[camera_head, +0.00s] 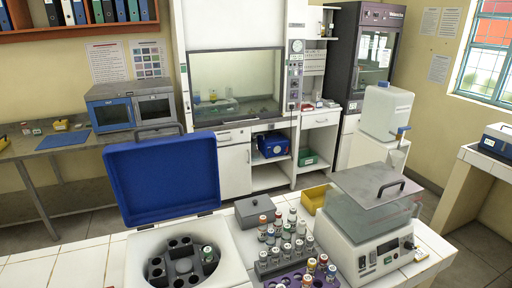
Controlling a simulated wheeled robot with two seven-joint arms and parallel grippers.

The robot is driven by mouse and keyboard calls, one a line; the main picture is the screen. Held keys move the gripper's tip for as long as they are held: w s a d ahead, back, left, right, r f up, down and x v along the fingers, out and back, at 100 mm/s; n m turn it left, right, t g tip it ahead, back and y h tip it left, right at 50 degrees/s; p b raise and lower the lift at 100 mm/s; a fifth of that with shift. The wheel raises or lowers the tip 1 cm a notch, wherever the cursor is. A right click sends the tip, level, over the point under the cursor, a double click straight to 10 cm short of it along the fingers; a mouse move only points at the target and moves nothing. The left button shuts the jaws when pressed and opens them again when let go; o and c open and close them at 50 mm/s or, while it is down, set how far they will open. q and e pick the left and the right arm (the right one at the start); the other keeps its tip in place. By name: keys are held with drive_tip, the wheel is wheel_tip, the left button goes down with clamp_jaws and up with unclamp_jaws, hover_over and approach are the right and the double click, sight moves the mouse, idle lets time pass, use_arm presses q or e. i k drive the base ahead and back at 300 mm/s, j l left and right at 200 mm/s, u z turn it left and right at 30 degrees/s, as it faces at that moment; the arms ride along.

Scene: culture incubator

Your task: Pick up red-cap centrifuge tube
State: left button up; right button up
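Several small tubes stand close together on the white bench, many with pale or grey caps. One near the back left of the cluster (263,220) seems to have a reddish cap, but it is too small to be sure. More tubes stand in a grey rack (268,270) and around a purple holder (292,282) at the front edge, some with orange or red tones. The open centrifuge (137,262) holds a tube with a green-and-white cap (207,252) in its rotor. Neither of my grippers is in view.
The centrifuge's blue lid (162,180) stands raised at the left. A grey lidded box (255,211) and a yellow tray (315,198) sit behind the tubes. A white device with a clear cover (365,240) stands close on the right.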

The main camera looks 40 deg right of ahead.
sight(324, 258)
drive_tip(key=z, duration=1.7)
